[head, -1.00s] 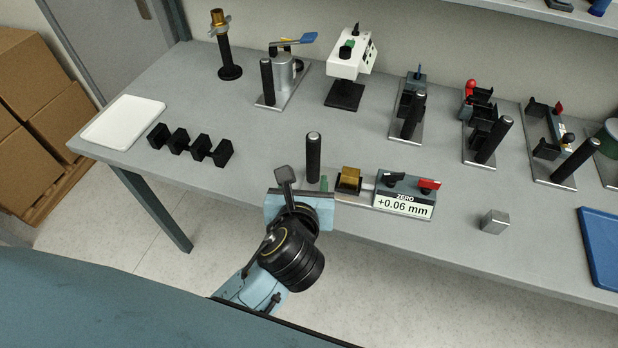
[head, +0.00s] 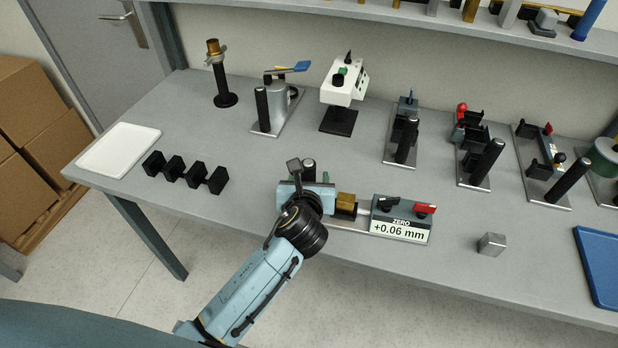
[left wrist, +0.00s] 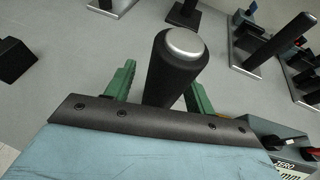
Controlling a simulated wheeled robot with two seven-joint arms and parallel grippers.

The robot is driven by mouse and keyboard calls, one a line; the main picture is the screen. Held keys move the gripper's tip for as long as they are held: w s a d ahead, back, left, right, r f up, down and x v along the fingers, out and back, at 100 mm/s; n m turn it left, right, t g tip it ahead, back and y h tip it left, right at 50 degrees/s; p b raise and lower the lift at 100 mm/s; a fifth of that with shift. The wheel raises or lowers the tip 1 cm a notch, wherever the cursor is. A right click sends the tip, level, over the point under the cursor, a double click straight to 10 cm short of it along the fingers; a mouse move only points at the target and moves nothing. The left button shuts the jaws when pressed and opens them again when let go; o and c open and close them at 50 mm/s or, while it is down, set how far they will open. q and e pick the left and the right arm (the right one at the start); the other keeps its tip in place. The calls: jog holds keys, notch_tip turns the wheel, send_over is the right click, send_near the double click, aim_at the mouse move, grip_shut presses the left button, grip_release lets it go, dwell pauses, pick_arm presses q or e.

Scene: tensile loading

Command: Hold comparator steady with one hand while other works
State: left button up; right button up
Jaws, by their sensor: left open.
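The comparator (head: 401,221) stands near the front edge of the bench, with a display reading +0.06 mm, a ZERO label, a black and a red piece on top, and a brass block (head: 345,204) on its base. Its upright black post (head: 309,168) with a silver cap is at its left end. My left gripper (head: 306,184) is at this post. In the left wrist view the post (left wrist: 176,65) rises between the two green fingers (left wrist: 160,88), which are open with gaps showing. The comparator's display corner shows there at lower right. My right gripper is not in view.
A steel cube (head: 491,244) and a blue tray (head: 600,262) lie to the right. A white tray (head: 119,150) and several black blocks (head: 186,171) are at left. Several fixtures with black posts (head: 485,160) stand along the back. The bench between is clear.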

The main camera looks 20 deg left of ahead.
pick_arm(q)
grip_shut()
dwell(0.4)
dwell(1.5)
